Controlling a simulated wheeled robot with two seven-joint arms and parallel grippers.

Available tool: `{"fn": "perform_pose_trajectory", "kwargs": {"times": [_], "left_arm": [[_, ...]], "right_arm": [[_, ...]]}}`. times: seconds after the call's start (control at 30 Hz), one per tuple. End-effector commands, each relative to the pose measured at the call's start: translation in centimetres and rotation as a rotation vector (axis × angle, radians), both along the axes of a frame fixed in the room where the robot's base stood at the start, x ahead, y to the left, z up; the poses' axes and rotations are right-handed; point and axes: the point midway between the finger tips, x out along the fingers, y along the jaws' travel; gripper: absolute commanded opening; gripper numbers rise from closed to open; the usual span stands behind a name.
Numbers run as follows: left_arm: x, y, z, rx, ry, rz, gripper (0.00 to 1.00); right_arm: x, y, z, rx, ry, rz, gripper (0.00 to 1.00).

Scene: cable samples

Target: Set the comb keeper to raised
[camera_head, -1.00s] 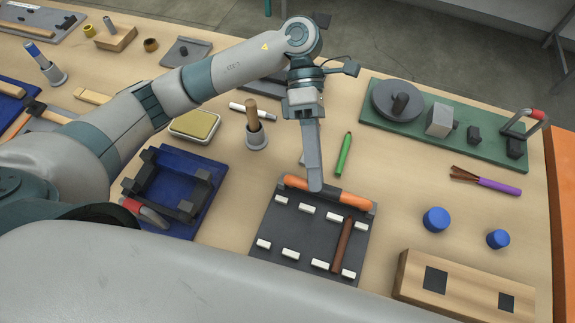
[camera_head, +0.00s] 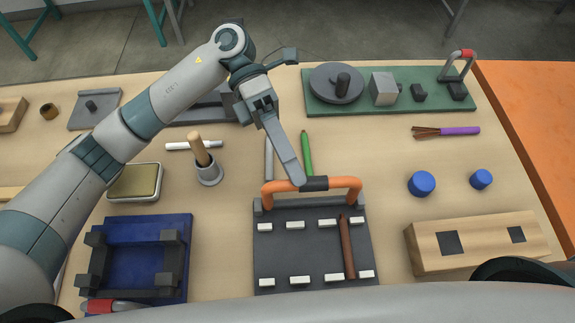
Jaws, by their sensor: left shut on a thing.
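The comb keeper (camera_head: 342,184) is an orange bar with bent ends and a dark middle grip, hinged at the far edge of a dark grey board (camera_head: 290,250). Its bar shows as an arch standing up from that edge. The board carries two rows of white blocks (camera_head: 300,280) and a brown strip (camera_head: 346,245) lying across them at the right. My left gripper (camera_head: 298,180) reaches down from behind and is shut on the keeper near its dark grip. The fingers hide part of the bar. My right gripper is not in view.
A blue fixture (camera_head: 115,230) with dark posts and a red-gripped lever stands left of the board. A green marker (camera_head: 306,153) and a grey rod lie behind it. Blue caps (camera_head: 421,184) and a wooden block (camera_head: 470,242) are at the right. A green base (camera_head: 330,104) stands behind.

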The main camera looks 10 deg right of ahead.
Motion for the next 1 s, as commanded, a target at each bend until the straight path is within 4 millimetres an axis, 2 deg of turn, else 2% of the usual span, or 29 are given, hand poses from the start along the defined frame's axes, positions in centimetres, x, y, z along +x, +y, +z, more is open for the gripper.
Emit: {"fn": "perform_pose_trajectory", "kwargs": {"times": [0.03,0.27,0.3,0.33,0.37,1.0], "left_arm": [[0.06,0.25,-1.31,0.023,-0.008,0.002,0.0],[0.05,0.31,-1.39,0.023,-0.008,0.001,0.0],[0.06,0.3,-1.41,0.024,-0.009,0.002,0.26],[0.07,0.29,-1.39,0.023,-0.009,0.002,0.33],[0.06,0.28,-1.34,0.023,-0.009,0.002,0.35],[0.5,0.23,-0.55,0.011,-0.011,0.003,0.35]], "right_arm": [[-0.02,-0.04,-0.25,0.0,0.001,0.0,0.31],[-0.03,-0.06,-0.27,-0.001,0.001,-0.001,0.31],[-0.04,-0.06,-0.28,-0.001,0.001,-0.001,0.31],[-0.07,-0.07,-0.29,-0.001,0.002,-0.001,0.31],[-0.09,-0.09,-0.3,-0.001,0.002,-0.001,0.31],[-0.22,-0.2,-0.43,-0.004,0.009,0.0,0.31]]}}
